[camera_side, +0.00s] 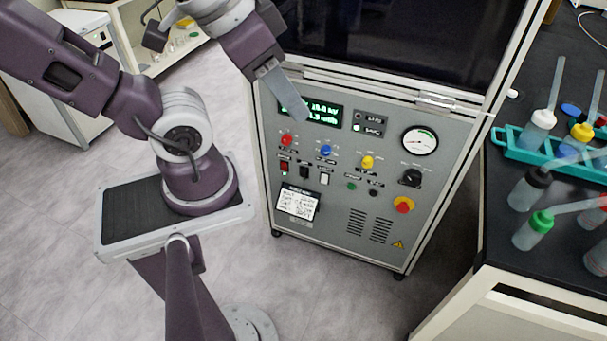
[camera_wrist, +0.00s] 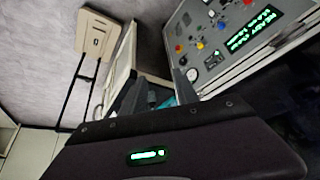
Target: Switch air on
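The freeze dryer's grey front panel (camera_side: 330,215) faces the side camera; it also shows at the upper right in the wrist view (camera_wrist: 190,22). It carries red (camera_side: 287,140), blue (camera_side: 326,151) and yellow (camera_side: 367,162) knobs. Below them are red (camera_side: 284,167), black (camera_side: 304,172) and white (camera_side: 324,179) rocker switches. The labels are too small to read, so I cannot tell which control is air. My gripper (camera_side: 303,116) is in front of the panel's upper left, overlapping the green display (camera_side: 325,114). Its fingers (camera_wrist: 160,92) look apart in the wrist view, with nothing between them.
A pressure gauge (camera_side: 420,141), black dial (camera_side: 411,178) and red-yellow emergency button (camera_side: 403,205) are on the panel's right. A dark bench (camera_side: 500,245) at right holds bottles and a teal rack (camera_side: 522,153). Free floor lies before the dryer.

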